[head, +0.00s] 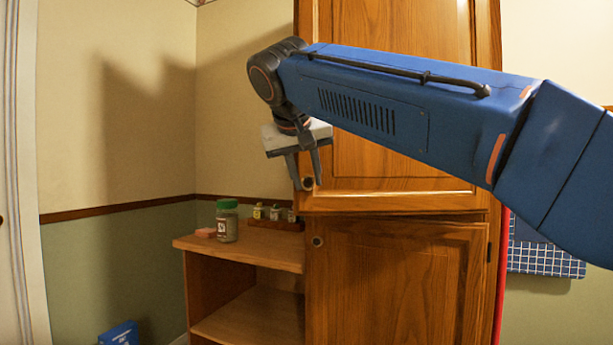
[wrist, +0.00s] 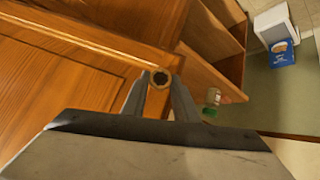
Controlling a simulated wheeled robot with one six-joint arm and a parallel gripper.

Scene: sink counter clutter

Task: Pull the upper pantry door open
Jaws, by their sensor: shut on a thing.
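The upper pantry door (head: 400,160) is a wooden panel door on the tall cabinet, partly hidden behind my arm in the head view. Its small round knob (head: 308,184) is at the lower left corner. My gripper (head: 307,181) points down at that corner with its fingers around the knob. In the wrist view the knob (wrist: 160,78) sits between the two fingertips (wrist: 160,84), and the door face (wrist: 60,75) fills the left side. I cannot tell whether the door stands slightly off its frame.
The lower pantry door (head: 400,285) is below, with its own knob (head: 318,241). To the left, an open wooden shelf unit (head: 260,250) holds a green-lidded jar (head: 227,222) and a rack of small jars (head: 275,222). A blue box (head: 119,333) is on the floor.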

